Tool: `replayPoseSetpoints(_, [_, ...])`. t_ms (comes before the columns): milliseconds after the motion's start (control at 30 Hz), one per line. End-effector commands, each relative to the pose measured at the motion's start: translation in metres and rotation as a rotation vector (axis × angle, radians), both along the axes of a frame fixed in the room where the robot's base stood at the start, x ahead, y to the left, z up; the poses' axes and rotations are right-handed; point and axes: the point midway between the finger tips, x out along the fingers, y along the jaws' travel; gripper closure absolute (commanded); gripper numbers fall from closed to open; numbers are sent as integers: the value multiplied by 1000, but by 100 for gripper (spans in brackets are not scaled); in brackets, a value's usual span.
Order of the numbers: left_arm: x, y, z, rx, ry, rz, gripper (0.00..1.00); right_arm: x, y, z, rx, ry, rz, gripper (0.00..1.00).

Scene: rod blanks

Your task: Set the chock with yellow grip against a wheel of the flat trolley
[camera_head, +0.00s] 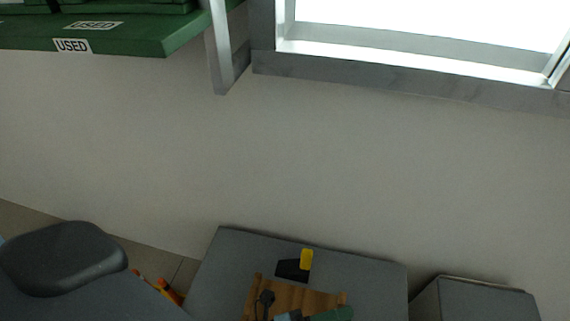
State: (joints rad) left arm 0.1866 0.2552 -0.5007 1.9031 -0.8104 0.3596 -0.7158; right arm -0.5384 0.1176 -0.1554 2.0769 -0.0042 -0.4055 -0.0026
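The chock with yellow grip (293,268) is a small black block with a yellow upright part at its right end. It sits on the grey top of a table or cabinet (225,270) at the bottom middle, just behind a wooden tray or crate (325,297). No gripper touches it. Neither of my grippers is in view. No flat trolley or wheel can be made out.
The wooden tray holds dark and green items, cut off below. A second grey box (480,298) stands to the right, across a gap. Orange items (170,292) lie low left. A green shelf (120,35) marked USED and a bright window (420,25) are above.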

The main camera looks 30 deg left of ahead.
Motion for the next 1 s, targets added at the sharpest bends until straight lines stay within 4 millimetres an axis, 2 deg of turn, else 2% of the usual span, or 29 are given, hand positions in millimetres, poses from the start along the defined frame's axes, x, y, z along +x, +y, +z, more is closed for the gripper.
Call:
replayPoseSetpoints(33, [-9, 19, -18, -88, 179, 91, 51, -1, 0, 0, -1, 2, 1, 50])
replayPoseSetpoints(167, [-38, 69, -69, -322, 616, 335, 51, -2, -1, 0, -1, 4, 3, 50])
replayPoseSetpoints(267, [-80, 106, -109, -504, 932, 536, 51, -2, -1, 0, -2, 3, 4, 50])
replayPoseSetpoints(333, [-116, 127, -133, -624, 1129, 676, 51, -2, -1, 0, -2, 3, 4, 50])
replayPoseSetpoints(400, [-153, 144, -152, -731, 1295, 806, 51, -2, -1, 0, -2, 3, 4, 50])
replayPoseSetpoints(500, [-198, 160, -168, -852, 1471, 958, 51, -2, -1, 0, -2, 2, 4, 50])
replayPoseSetpoints(600, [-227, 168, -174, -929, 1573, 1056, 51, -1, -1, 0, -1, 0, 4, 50])
replayPoseSetpoints(733, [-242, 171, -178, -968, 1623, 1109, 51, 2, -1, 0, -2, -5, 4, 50])
replayPoseSetpoints(833, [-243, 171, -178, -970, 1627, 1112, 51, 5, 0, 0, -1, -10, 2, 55])
replayPoseSetpoints(1000, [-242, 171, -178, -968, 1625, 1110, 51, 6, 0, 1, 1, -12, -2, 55])
